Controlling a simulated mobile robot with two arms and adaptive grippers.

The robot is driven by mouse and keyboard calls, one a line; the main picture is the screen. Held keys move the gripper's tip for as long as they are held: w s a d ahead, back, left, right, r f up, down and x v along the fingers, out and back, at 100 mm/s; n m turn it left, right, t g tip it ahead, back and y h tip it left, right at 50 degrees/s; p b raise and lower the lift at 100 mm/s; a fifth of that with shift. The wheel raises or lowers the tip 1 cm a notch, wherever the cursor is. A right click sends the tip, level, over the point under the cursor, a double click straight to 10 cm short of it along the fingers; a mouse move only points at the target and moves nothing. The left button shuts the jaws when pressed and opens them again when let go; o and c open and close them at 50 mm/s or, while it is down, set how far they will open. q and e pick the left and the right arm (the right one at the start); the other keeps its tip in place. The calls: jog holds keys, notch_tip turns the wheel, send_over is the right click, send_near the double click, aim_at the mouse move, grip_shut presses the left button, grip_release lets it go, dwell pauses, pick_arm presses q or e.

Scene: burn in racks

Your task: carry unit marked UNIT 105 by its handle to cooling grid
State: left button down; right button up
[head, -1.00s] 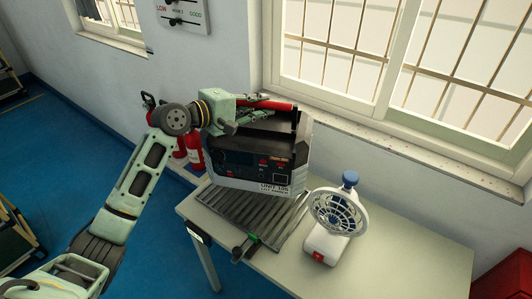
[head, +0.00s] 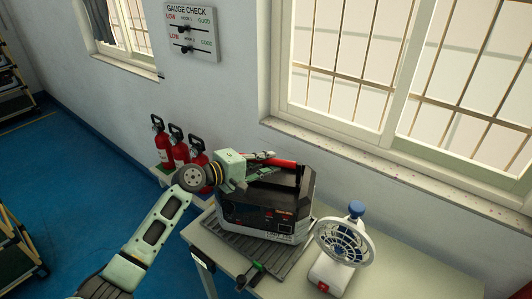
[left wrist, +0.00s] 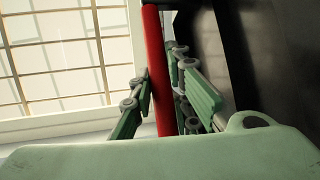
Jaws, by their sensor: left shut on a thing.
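The unit marked UNIT 105 (head: 268,207) is a dark box with a pale lower edge and a red handle (head: 283,164) on top. My left gripper (head: 264,161) is shut on this handle; in the left wrist view the green fingers lie on both sides of the red bar (left wrist: 160,75). The unit is over the cooling grid (head: 239,254), a dark slatted rack on the table, and hides much of it. It looks close to level, low on the grid; I cannot tell whether it touches. My right gripper is not in view.
A white fan (head: 341,245) with a blue knob stands just right of the grid on the pale table (head: 397,270). A dark tool with a green part (head: 251,274) lies at the grid's front edge. Red extinguishers (head: 178,148) stand behind left. The wall and window sill are close behind.

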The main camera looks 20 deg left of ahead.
pick_arm(q)
jog(key=shift+w+r, duration=0.1)
jog(key=shift+r, duration=0.55)
jog(key=c, duration=2)
grip_release()
jog(key=shift+s+f, duration=0.2)
jog(key=shift+f, duration=0.5)
jog(key=o, duration=0.4)
jog(key=shift+s+r, duration=0.2)
jog(key=shift+w+f, duration=0.1)
jog(key=b+v, duration=0.3)
jog(key=v, duration=0.9)
